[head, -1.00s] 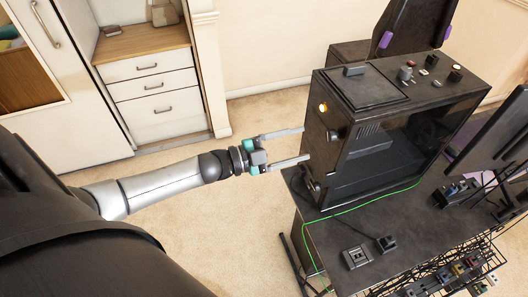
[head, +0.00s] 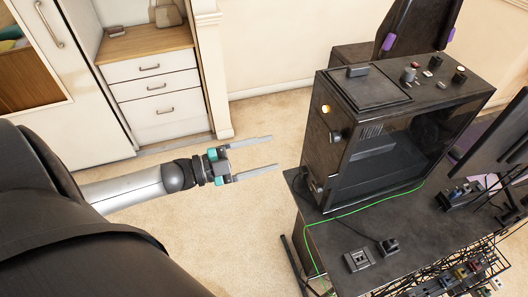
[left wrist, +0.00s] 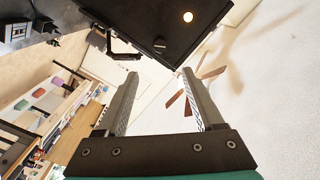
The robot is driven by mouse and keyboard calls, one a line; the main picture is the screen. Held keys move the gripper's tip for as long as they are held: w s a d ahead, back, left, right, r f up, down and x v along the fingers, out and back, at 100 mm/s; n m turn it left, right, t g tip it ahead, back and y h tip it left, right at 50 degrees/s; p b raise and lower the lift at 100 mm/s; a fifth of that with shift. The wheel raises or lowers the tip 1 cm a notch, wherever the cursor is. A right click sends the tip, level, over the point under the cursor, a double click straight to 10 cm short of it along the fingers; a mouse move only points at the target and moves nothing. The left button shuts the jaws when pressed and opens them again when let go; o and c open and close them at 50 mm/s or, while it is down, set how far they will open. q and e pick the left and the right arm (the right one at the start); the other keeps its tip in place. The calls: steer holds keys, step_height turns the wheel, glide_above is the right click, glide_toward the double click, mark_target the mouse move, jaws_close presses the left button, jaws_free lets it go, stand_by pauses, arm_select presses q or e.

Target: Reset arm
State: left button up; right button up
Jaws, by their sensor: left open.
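My left gripper (head: 275,153) is open and empty. In the head view it is held in the air left of the black computer case (head: 322,140), with a clear gap between its fingertips and the case's side. In the left wrist view the two fingers (left wrist: 160,95) stand wide apart with nothing between them. The case (left wrist: 145,22) shows beyond them at the top, with its round glowing button (left wrist: 187,17). My right gripper is not in view.
The case stands on a dark desk (head: 325,240) with a green cable (head: 345,209), a small socket block (head: 358,260) and a monitor (head: 505,135) at the right. A white drawer cabinet (head: 155,88) stands at the back left. The carpet between cabinet and desk is clear.

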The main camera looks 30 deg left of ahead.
arm_select(q)
steer(key=s+a+f+n+g+y+b, duration=0.1)
steer(key=s+a+f+n+y+b, duration=0.15)
steer(key=f, duration=0.85)
steer(key=s+a+f+n+g+y+b, duration=0.1)
steer(key=s+a+f+n+y+b, duration=0.2)
steer(key=f, duration=0.8)
steer(key=s+a+f+n+g+y+b, duration=0.1)
steer(key=f+n+y+b, duration=0.25)
steer(key=f, duration=0.75)
steer(key=s+d+f+n+g+y+b, duration=0.25)
steer(key=s+f+n+g, duration=0.2)
steer(key=s+f, duration=0.85)
steer(key=s+d+f+n+g+b, duration=0.1)
steer(key=s+d+f+g+b, duration=0.3)
steer(key=s+d+f, duration=0.6)
steer(key=s+f+g, duration=0.1)
steer(key=s+f, duration=0.1)
steer(key=s, duration=0.2)
steer(key=shift+s+f+g, duration=0.15)
steer(key=shift+f+g, duration=0.05)
steer(key=shift+g, duration=0.15)
steer(key=shift+h, duration=0.25)
